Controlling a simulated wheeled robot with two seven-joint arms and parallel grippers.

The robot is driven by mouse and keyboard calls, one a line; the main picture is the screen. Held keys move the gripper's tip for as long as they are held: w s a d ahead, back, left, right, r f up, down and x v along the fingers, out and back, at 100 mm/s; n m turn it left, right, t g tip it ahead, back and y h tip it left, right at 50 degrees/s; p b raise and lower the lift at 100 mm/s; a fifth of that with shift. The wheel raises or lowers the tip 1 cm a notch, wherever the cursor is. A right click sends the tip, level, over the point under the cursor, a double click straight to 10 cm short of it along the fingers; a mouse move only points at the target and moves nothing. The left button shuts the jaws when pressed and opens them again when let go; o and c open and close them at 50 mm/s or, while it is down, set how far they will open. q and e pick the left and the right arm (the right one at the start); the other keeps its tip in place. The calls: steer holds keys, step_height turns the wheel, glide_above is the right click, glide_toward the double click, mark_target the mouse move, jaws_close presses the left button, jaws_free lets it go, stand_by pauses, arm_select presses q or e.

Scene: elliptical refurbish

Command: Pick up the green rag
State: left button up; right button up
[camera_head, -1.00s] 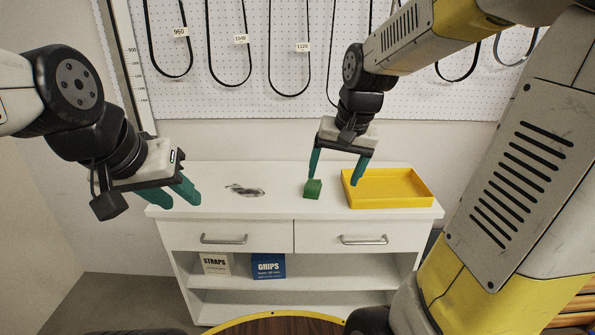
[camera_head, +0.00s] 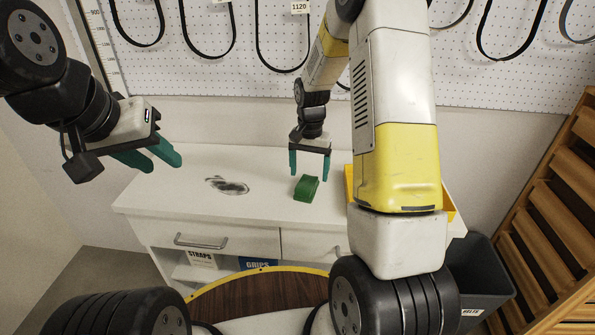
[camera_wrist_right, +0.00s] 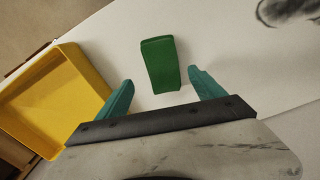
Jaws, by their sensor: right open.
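The green rag (camera_head: 306,188) is a small folded block on the white cabinet top, left of the yellow tray. In the right wrist view the rag (camera_wrist_right: 160,64) lies just beyond and between my fingertips, untouched. My right gripper (camera_head: 309,172) is open and empty, pointing down above and slightly behind the rag; it also shows in the right wrist view (camera_wrist_right: 160,86). My left gripper (camera_head: 164,162) is held in the air at the left, its two teal fingers apart and nothing between them.
The yellow tray (camera_wrist_right: 68,77) is beside the rag, mostly hidden by my right arm in the head view. A grey smudged patch (camera_head: 227,185) lies on the cabinet top (camera_head: 180,165). A dark bin (camera_head: 482,270) and a wooden slatted rack (camera_head: 550,215) stand at the right.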

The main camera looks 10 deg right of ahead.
mark_target(307, 183)
steer(key=f, duration=0.5)
steer(key=shift+a, duration=0.3)
steer(key=c, duration=1.4)
steer(key=shift+r, duration=0.1)
steer(key=shift+c, duration=0.2)
steer(key=shift+r, duration=0.1)
steer(key=shift+r, duration=0.55)
step_height(307, 183, up, 2)
steer(key=shift+r, duration=0.15)
steer(key=s+a, duration=0.3)
steer(key=s, duration=0.4)
steer(key=s+a+r, duration=0.1)
steer(key=s+a, duration=0.2)
steer(key=s, duration=0.4)
steer(key=shift+s+a+r, duration=0.2)
steer(key=shift+s, duration=0.15)
